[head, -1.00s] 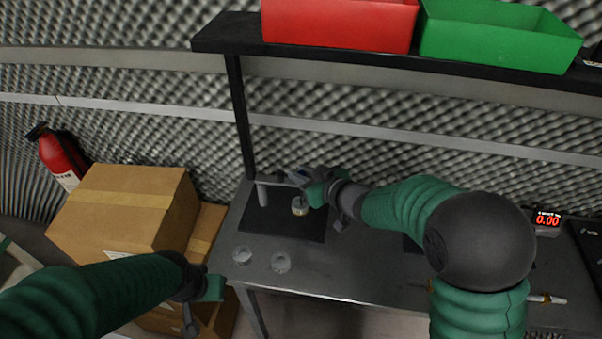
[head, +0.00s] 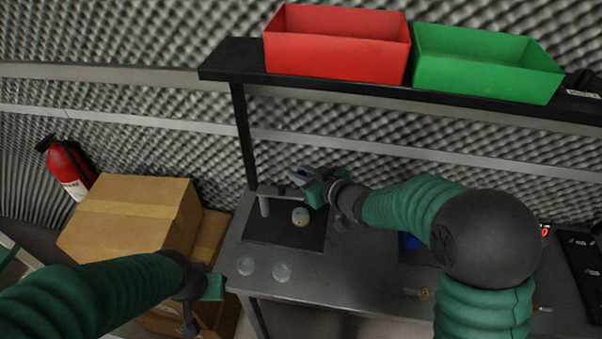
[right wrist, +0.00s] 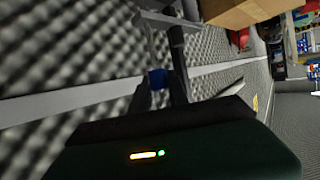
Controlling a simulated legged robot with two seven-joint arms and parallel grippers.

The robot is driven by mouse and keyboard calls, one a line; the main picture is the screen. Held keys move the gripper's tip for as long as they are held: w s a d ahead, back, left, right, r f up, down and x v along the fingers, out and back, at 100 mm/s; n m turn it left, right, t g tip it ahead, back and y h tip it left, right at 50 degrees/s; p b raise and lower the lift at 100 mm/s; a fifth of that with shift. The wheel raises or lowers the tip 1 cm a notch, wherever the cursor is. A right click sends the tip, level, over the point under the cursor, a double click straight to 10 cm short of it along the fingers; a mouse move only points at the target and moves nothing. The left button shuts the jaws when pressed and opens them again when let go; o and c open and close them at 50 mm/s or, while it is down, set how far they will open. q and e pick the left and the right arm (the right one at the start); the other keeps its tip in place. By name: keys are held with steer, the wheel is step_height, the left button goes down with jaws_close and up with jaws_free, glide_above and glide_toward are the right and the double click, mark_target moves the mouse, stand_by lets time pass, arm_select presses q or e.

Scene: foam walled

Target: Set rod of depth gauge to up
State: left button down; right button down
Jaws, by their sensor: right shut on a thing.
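The depth gauge stands on a dark square mat (head: 262,236) on the table, its grey post (head: 264,205) upright with a horizontal arm above. A small round pale-and-yellow piece (head: 300,217) sits below the arm. My right gripper (head: 298,176) is at the gauge's upper part, shut on a small blue part that I take to be the rod's top. In the right wrist view the blue part (right wrist: 157,79) lies between the fingers. The rod itself is mostly hidden by the gripper. My left gripper (head: 200,298) hangs left of the table, apart from the gauge; its jaws are unclear.
A shelf (head: 225,62) above holds a red bin (head: 338,55) and a green bin (head: 480,70). Cardboard boxes (head: 125,225) stand to the left. A blue item (head: 411,241) lies partly behind my right arm.

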steer(key=c, duration=1.5)
jaws_free()
steer(key=shift+r, duration=0.25)
steer(key=shift+c, duration=0.2)
steer(key=shift+s, duration=0.1)
steer(key=p+v, duration=0.1)
steer(key=v, duration=1.5)
steer(key=shift+s+d, duration=0.25)
steer(key=shift+d, duration=0.05)
